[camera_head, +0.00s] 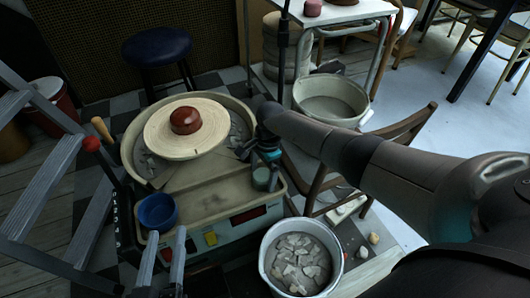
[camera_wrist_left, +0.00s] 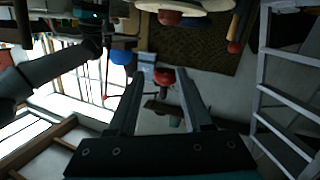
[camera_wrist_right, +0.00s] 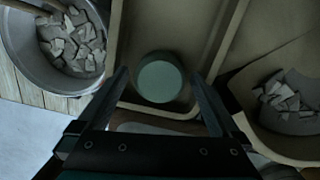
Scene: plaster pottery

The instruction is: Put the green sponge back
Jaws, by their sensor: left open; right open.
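The green sponge (camera_head: 262,178) is a short round cylinder on the tray (camera_head: 215,196) at the front of the pottery wheel, near the tray's right corner. It also shows in the right wrist view (camera_wrist_right: 160,78), between the fingers in the picture. My right gripper (camera_head: 268,160) is open and empty, just above the sponge, pointing down. In its wrist view the fingers (camera_wrist_right: 158,75) lie to either side of the sponge; contact cannot be told. My left gripper (camera_head: 165,242) is open and empty near the front of the wheel, beside a blue bowl (camera_head: 158,211).
A reddish-brown clay piece (camera_head: 186,120) sits on the wheel's round bat (camera_head: 188,143). A bucket of plaster shards (camera_head: 300,258) stands at front right. A pale basin (camera_head: 331,99) and a wooden chair (camera_head: 400,125) are behind right. A stepladder (camera_head: 30,215) stands at left.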

